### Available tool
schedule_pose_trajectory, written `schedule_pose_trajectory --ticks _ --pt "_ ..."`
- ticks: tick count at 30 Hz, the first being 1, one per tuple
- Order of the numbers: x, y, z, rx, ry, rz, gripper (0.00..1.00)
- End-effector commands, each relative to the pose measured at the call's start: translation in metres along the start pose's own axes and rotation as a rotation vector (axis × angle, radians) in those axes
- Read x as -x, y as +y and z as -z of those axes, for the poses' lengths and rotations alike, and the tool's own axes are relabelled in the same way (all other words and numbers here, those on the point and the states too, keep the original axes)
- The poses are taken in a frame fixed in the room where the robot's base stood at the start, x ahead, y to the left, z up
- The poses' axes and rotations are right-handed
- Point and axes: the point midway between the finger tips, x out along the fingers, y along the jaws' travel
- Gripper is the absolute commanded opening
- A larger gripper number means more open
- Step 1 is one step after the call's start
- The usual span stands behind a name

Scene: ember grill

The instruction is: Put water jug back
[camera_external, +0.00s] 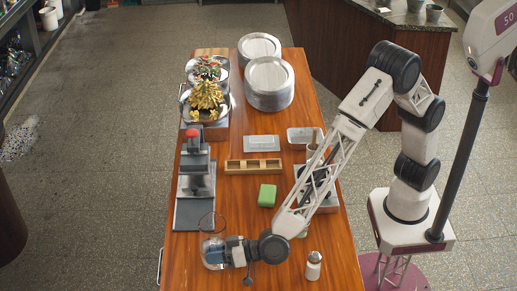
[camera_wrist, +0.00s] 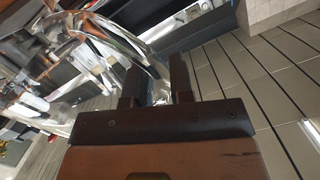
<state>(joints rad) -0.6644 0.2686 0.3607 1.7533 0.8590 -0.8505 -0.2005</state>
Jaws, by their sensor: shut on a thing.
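The water jug (camera_external: 213,248) is clear glass with some bluish water low inside. It is at the near left edge of the wooden table in the external view. My gripper (camera_external: 232,250) is at its right side, shut on it. In the wrist view the clear jug (camera_wrist: 100,75) fills the upper left, and the two dark fingers of my gripper (camera_wrist: 155,88) close at its edge. The jug looks about upright in the external view. Whether its base touches the table I cannot tell.
A grey press with a red knob (camera_external: 192,133) stands just behind the jug. A green sponge (camera_external: 267,195), a wooden divided box (camera_external: 253,166) and a shaker (camera_external: 313,265) are on the table (camera_external: 240,215). Plate stacks (camera_external: 269,84) and food bowls (camera_external: 205,98) stand at the far end.

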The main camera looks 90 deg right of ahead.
Motion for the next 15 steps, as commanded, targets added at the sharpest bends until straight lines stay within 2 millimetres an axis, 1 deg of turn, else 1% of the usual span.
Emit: schedule_pose_trajectory --ticks 4,5,9,10,15 --pt "-0.0005 -0.0002 -0.0003 0.000 0.003 0.001 0.00" --pt "-0.0004 0.0010 -0.0028 0.000 0.000 0.000 0.23" --pt "-0.0004 0.0010 -0.0025 0.000 0.000 0.000 0.44" --pt "-0.0004 0.0010 -0.0025 0.000 0.000 0.000 0.47" --pt "-0.0004 0.0009 -0.0024 0.000 0.000 0.000 0.47"
